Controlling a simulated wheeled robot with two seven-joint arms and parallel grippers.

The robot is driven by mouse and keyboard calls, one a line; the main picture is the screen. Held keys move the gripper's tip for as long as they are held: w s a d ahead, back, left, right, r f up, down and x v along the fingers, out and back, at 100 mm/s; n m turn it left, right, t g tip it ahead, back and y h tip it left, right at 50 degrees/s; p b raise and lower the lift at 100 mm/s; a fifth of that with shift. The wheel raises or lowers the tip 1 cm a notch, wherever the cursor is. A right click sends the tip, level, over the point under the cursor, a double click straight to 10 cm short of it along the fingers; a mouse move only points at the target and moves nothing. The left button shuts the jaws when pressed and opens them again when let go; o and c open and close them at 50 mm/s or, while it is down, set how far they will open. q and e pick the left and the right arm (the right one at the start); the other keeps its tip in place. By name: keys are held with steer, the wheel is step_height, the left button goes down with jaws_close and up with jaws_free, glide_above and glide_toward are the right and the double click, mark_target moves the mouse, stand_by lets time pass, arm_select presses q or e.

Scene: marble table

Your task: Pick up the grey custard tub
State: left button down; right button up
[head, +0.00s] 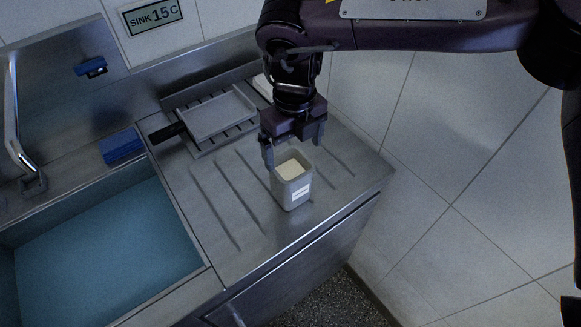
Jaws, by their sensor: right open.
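The grey custard tub (292,188) stands upright on the ridged metal drainboard (232,248). My right gripper (293,154) comes down from above and is open at the tub's back rim. One finger is at the left of the tub's upper edge and the other is at the right, behind it. I cannot tell whether either finger touches the tub. My left gripper is out of view.
A grey tray or pan with a dark handle (214,113) lies behind the tub on the left. The sink (105,250) holds bluish water at the left, with a blue sponge (122,146) on its rim. The drainboard's front edge is close to the tub. A tiled wall (440,170) is at the right.

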mark_target(290, 172)
steer(key=f, duration=0.1)
steer(key=s+f+p, duration=0.1)
steer(key=f, duration=0.1)
steer(key=shift+s+a+f+p, duration=0.2)
steer(key=shift+s+f+p, duration=0.05)
steer(key=shift+p, duration=0.05)
step_height(290, 172, down, 3)
steer(key=shift+w+a+r+p, duration=0.15)
steer(key=shift+p, duration=0.2)
steer(key=shift+f, duration=0.5)
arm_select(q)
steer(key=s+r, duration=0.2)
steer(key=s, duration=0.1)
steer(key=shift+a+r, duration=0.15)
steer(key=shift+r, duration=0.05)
arm_select(e)
steer(key=c, duration=1.4)
